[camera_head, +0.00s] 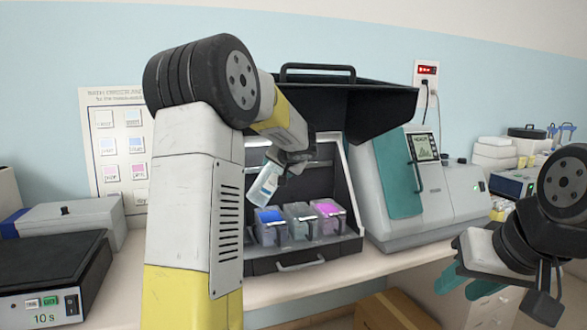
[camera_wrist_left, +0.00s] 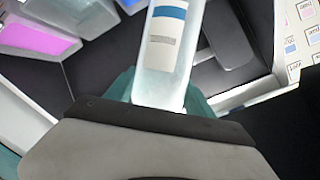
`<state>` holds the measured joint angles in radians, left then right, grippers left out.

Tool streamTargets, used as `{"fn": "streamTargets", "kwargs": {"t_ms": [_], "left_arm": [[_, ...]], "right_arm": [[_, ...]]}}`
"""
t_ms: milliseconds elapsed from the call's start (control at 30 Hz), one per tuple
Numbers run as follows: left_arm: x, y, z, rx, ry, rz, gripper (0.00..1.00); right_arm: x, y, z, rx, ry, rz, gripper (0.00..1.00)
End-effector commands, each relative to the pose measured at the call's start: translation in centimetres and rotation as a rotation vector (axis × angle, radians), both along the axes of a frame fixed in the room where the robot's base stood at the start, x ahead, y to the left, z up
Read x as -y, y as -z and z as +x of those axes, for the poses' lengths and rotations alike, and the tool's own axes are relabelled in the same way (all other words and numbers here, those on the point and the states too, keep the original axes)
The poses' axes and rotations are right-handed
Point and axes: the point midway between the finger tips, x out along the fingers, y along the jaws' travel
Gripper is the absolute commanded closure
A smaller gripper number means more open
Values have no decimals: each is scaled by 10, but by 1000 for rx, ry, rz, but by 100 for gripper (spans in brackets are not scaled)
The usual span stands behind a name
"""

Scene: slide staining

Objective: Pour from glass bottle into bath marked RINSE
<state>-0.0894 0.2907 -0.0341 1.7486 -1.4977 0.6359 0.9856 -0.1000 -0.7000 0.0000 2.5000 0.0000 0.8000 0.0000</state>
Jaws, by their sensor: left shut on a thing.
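My left gripper (camera_head: 288,166) is shut on the glass bottle (camera_head: 265,184), a pale bottle with a blue-and-white label. The bottle is tilted and held in the air above the blue bath (camera_head: 271,232). In the left wrist view the bottle (camera_wrist_left: 168,60) stands out from between the teal fingers (camera_wrist_left: 160,95). A clear greyish bath (camera_head: 301,226) and a pink bath (camera_head: 329,220) stand beside the blue one. I cannot read the RINSE mark on any bath. No stream of liquid shows. My right gripper (camera_head: 465,285) is empty at the lower right, its teal fingers apart.
The baths stand in an open black case (camera_head: 342,245) with a raised lid (camera_head: 365,110). A grey machine (camera_head: 440,195) stands to its right. A black timed device (camera_head: 50,275) and a grey box (camera_head: 75,220) are at left. A cardboard box (camera_head: 395,312) is below the bench.

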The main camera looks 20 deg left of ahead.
Motion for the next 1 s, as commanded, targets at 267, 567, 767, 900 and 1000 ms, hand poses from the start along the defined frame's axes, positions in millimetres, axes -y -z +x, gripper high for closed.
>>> {"fn": "streamTargets", "kwargs": {"t_ms": [267, 567, 767, 900, 1000], "left_arm": [[0, -2, 0, 3, 1, 0, 100], [0, -2, 0, 0, 0, 6, 100], [-3, 1, -2, -25, 1, 43, 100], [-6, 3, -4, -47, 0, 76, 100], [-7, 4, -4, -56, 0, 90, 100]], "right_arm": [[0, 0, 0, 0, 0, 0, 64], [0, 0, 0, 0, 0, 0, 64], [0, 0, 0, 0, 0, 0, 64], [0, 0, 0, 0, 0, 0, 64], [0, 0, 0, 0, 0, 0, 64]]}}
